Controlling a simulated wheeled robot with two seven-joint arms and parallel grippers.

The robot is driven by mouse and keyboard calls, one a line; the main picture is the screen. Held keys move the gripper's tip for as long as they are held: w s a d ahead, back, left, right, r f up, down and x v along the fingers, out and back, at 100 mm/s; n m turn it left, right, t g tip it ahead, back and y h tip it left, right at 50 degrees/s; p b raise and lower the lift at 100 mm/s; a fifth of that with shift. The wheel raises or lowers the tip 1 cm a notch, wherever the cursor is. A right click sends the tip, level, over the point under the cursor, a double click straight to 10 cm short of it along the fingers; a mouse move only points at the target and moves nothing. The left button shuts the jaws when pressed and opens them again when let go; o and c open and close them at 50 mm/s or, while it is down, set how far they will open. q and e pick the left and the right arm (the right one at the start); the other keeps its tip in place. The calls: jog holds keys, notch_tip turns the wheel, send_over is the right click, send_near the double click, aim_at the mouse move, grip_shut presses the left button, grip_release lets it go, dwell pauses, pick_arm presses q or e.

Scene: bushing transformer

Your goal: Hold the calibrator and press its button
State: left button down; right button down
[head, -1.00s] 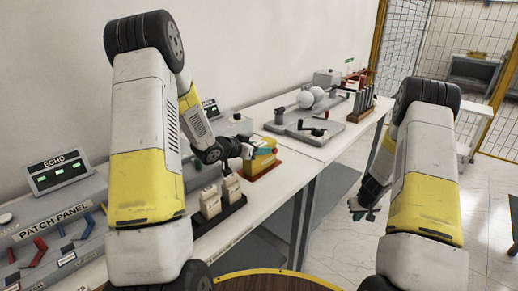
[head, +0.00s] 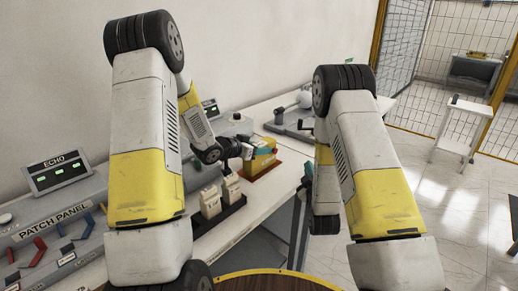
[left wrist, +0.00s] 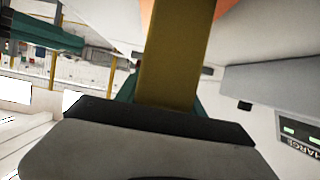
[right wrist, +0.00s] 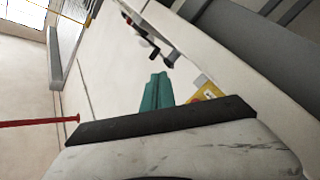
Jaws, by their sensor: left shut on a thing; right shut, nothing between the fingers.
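The yellow calibrator (head: 264,157) is at its reddish-brown stand (head: 263,174) on the bench; I cannot tell if it is lifted clear. My left gripper (head: 250,154) is shut on it from the left. In the left wrist view the calibrator (left wrist: 175,60) fills the space between the teal fingers. My right gripper (head: 307,180) is shut and empty, to the right of the calibrator and apart from it. In the right wrist view its teal fingers (right wrist: 156,92) are together, with part of the calibrator (right wrist: 207,92) just right of them.
Two cream bottle-like items (head: 220,196) stand in a dark tray in front of the calibrator. The patch panel (head: 55,222) is at left. A grey fixture (head: 290,125) stands farther back. Open floor lies to the right, with a white side table (head: 462,128).

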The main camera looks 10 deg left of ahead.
aim_at(275, 151)
jog(key=a+r, duration=0.1)
jog(key=s+a+r+y, duration=0.1)
jog(key=a, duration=0.1)
jog(key=shift+a, duration=0.1)
jog(key=shift+w+a, duration=0.8)
jog(key=shift+a, duration=0.35)
jog(key=shift+w+a, duration=0.8)
jog(key=shift+a, duration=0.4)
jog(key=shift+w+a, duration=0.8)
jog(key=shift+a, duration=0.35)
